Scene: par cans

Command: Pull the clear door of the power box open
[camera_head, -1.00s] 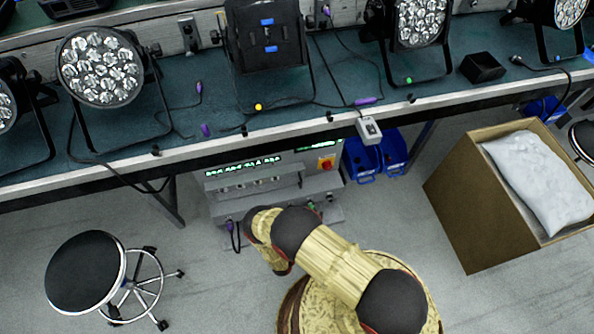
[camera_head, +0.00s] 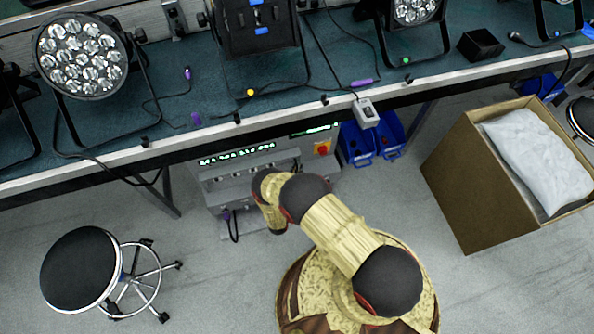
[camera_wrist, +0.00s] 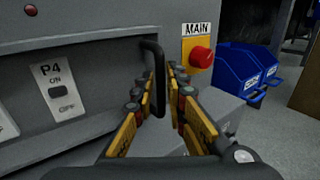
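The grey power box (camera_head: 232,190) stands under the bench in the head view, with a row of lit green displays along its upper front. In the wrist view its front (camera_wrist: 95,50) shows a switch labelled P4 (camera_wrist: 58,91). The clear door's pane is hard to make out. A dark upright bar handle (camera_wrist: 153,62) stands out from the front. My gripper (camera_wrist: 164,82) is open, with its yellow-and-black fingers on either side of the handle's line. I cannot tell whether they touch it. The arm hides the gripper in the head view.
A red MAIN knob (camera_wrist: 202,60) on a yellow plate sits right of the handle. Blue bins (camera_head: 357,144) stand right of the box. A stool (camera_head: 80,270) is at left, a cardboard carton (camera_head: 470,190) at right. Stage lights (camera_head: 80,55) stand on the bench (camera_head: 215,125).

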